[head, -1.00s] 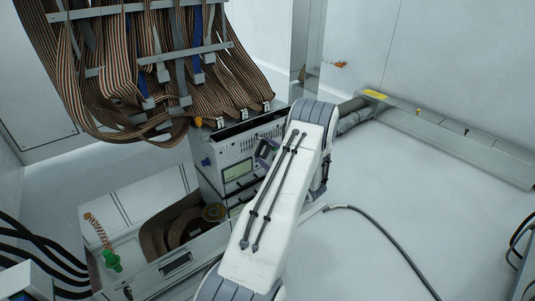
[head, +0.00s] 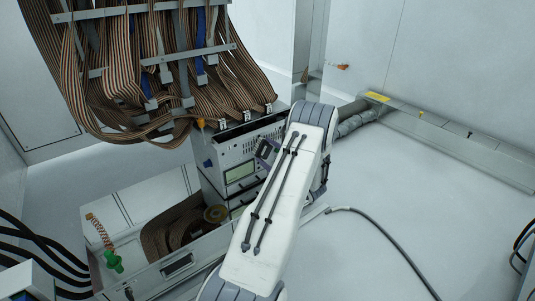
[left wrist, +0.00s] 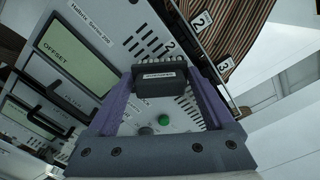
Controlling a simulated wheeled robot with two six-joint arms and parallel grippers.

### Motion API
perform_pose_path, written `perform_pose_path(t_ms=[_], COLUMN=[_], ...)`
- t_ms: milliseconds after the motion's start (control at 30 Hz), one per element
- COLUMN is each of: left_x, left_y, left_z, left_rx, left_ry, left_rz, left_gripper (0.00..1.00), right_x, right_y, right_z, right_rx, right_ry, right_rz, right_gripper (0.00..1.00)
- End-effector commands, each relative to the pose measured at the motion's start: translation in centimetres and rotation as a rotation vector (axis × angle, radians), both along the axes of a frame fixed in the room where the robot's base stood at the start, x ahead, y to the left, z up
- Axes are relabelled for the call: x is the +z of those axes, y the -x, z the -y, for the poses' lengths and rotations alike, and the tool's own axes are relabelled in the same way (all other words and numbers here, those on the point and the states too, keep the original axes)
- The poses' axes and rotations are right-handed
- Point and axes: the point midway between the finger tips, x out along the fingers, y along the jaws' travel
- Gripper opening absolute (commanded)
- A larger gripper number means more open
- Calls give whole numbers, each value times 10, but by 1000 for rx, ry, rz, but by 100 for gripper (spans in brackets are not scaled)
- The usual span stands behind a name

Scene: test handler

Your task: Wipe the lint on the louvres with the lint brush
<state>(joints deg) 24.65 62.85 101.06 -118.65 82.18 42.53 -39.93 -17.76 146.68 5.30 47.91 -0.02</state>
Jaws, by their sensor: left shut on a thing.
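The grey instrument (head: 238,160) with a greenish display stands at the centre of the head view. Its louvres, dark slots in the panel (left wrist: 148,42), show in the left wrist view beyond my gripper. My left gripper (left wrist: 165,88) has purple fingers closed on a dark block with a pale label, which I take for the lint brush (left wrist: 160,82). It is in front of the panel, near the louvres; I cannot tell whether it touches. In the head view my left gripper (head: 266,151) is partly hidden by my arm. I cannot make out lint. My right gripper is out of view.
Striped ribbon cables (head: 150,75) hang above and behind the instrument. An open drawer (head: 176,262) with coiled ribbon lies to its left, with a green-handled item (head: 113,262) in it.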

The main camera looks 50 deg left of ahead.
Motion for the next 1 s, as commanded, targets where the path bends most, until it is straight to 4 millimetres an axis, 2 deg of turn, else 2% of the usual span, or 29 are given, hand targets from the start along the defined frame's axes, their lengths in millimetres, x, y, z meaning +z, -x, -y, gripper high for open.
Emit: perform_pose_path(t_ms=[633, 1000], left_x=[0, -2], left_y=[-2, -31], left_z=[-11, -7], left_rx=[1, -1], left_ry=[0, -1], left_rz=[1, 2], left_gripper=[30, 30], right_x=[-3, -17], right_y=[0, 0], right_z=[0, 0], right_rx=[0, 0], right_ry=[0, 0], right_rz=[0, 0], right_gripper=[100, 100])
